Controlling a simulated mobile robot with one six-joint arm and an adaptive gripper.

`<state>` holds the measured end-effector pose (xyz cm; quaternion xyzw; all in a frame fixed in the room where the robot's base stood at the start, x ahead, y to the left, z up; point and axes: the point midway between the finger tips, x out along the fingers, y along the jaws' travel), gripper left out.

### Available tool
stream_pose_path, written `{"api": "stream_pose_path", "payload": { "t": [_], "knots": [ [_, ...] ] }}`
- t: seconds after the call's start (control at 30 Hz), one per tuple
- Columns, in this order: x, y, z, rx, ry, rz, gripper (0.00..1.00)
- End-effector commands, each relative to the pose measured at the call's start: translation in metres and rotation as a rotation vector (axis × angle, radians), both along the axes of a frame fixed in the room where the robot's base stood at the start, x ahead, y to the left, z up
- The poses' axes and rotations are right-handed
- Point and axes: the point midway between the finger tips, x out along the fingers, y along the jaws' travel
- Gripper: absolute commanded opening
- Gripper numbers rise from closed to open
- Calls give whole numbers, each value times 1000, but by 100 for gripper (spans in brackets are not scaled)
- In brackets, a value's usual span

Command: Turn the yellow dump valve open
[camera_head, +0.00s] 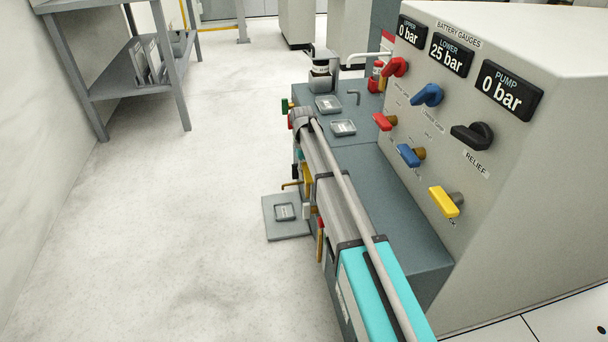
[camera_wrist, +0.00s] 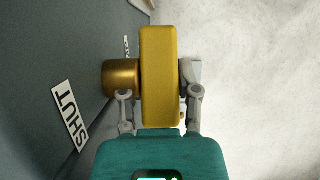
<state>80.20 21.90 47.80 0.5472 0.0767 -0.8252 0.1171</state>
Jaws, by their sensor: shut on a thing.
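In the wrist view, a thick yellow valve handle (camera_wrist: 159,75) stands upright in the picture on a brass stem (camera_wrist: 120,77) that comes out of a dark grey panel. My gripper (camera_wrist: 159,98) is shut on this handle, one finger on each side. A white label reading SHUT (camera_wrist: 70,115) is on the panel to the lower left. A second label (camera_wrist: 126,47) beyond the stem is partly hidden and unreadable. In the head view I cannot make out my gripper clearly. A separate yellow handle (camera_head: 445,202) on the light console is free of it.
The console (camera_head: 530,190) carries red, blue and black knobs, and gauges reading 25 bar on LOWER and 0 bar on PUMP. A dark grey bench (camera_head: 400,225) stands before it. A grey shelf (camera_head: 125,85) stands at the left. The pale floor (camera_head: 150,220) between is clear.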

Motion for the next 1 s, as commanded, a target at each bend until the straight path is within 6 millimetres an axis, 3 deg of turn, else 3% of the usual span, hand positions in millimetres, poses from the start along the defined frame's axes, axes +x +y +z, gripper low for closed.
{"api": "stream_pose_path", "payload": {
  "t": [0.3, 0.33, 0.4, 0.77, 1.0],
  "knots": [
    [-2, 3, 0, 7, 3, 2, 0],
    [-2, 3, 0, 7, 3, 2, 48],
    [-2, 3, 0, 7, 3, 2, 57],
    [-2, 1, 2, 5, -5, 0, 57],
    [-9, -1, 13, 21, -69, 0, 57]
  ]
}}
